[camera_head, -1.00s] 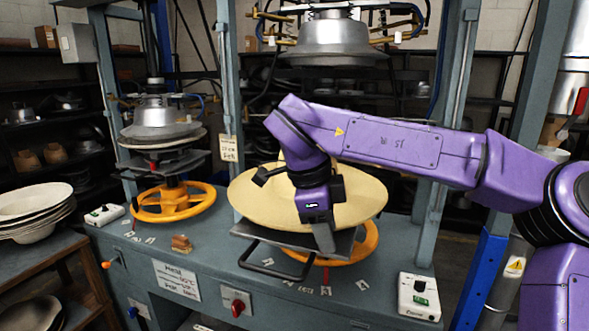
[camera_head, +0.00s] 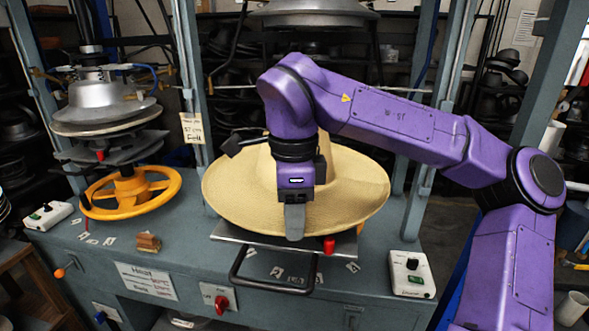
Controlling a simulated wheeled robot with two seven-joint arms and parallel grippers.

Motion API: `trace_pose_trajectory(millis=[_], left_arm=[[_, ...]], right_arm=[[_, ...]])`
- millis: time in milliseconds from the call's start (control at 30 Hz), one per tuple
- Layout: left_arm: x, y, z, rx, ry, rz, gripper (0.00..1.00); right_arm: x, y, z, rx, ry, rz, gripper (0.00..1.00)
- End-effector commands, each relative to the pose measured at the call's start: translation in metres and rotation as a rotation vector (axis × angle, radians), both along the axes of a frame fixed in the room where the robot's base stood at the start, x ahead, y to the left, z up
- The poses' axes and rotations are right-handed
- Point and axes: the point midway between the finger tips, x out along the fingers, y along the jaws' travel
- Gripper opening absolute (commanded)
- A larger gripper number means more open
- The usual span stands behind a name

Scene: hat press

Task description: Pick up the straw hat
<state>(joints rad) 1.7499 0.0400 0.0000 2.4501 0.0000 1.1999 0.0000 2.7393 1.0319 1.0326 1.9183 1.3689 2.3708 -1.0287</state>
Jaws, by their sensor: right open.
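The straw hat (camera_head: 235,190) is pale yellow with a wide round brim. It rests on the grey plate (camera_head: 225,234) of the right-hand press, and its crown is partly hidden behind my right arm. My right gripper (camera_head: 295,222) points down in front of the hat, over the near part of the brim. Its jaws are open, seen nearly edge-on, and whether a finger touches the brim I cannot tell. My left gripper is not in view.
A silver press head (camera_head: 315,14) hangs above the hat. Blue-grey posts (camera_head: 190,100) flank the press. A black bar handle (camera_head: 270,287) juts out in front of the plate. A second press with an orange wheel (camera_head: 130,192) stands at left. A white control box (camera_head: 411,274) sits at right.

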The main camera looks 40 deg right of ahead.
Motion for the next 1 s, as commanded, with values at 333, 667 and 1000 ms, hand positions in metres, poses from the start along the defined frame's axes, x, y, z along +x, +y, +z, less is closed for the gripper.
trace_pose_trajectory(millis=[333,667,1000], left_arm=[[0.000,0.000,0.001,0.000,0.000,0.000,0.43],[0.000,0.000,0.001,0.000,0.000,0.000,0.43],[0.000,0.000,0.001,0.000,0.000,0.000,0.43]], right_arm=[[0.001,0.000,-0.018,-0.001,-0.001,-0.001,0.42],[0.001,0.000,-0.017,-0.001,-0.002,-0.001,0.00],[0.001,0.000,0.021,-0.004,-0.007,-0.005,0.00]])
